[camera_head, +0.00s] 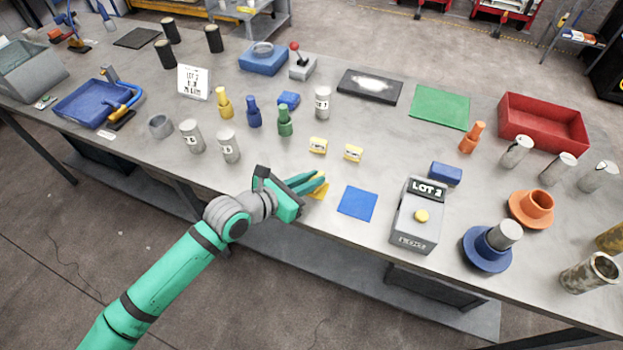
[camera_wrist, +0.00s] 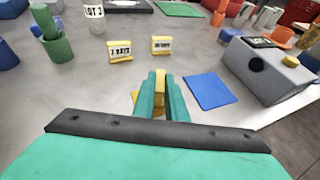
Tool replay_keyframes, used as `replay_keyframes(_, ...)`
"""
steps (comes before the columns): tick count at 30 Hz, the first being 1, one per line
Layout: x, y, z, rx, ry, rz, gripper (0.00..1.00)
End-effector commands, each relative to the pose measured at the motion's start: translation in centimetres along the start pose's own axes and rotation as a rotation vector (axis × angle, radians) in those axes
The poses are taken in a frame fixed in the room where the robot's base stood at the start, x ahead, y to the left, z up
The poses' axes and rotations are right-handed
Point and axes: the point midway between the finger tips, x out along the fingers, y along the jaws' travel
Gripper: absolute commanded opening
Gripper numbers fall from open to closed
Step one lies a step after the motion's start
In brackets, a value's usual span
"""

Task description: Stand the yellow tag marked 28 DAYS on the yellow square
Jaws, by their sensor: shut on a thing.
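My gripper (camera_head: 312,183) is shut on a yellow tag, which shows as a narrow yellow strip (camera_wrist: 159,84) between the fingers in the wrist view. The tag's marking is hidden from both cameras. The yellow square (camera_head: 321,193) lies flat on the table beneath the fingertips, mostly covered by them; a corner shows left of the fingers in the wrist view (camera_wrist: 135,97). I cannot tell whether the held tag touches the square. Two other yellow tags stand beyond the gripper: one reads 7 DAYS (camera_wrist: 120,50), the other (camera_wrist: 161,45) is too blurred to read.
A blue square (camera_head: 357,203) lies right of the gripper, with the grey LOT 2 box (camera_head: 418,216) beyond it. Grey cylinders (camera_head: 229,146) and a green bottle-shaped piece (camera_head: 285,121) stand to the left and behind. Bare table surrounds the squares.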

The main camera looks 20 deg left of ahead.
Motion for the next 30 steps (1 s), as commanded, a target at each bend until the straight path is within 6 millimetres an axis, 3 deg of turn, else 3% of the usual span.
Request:
replay_keyframes(12,0.1,0.2,-0.5,-0.001,0.0,0.004,0.0)
replay_keyframes(13,0.1,0.1,-0.5,0.0,0.0,0.002,0.19)
replay_keyframes(15,0.2,0.0,-0.4,0.0,0.0,0.001,0.3)
replay_keyframes(26,0.1,-0.1,0.0,0.003,0.0,-0.001,0.3)
replay_keyframes(30,-1.7,0.2,-0.1,0.001,0.001,0.004,0.3)
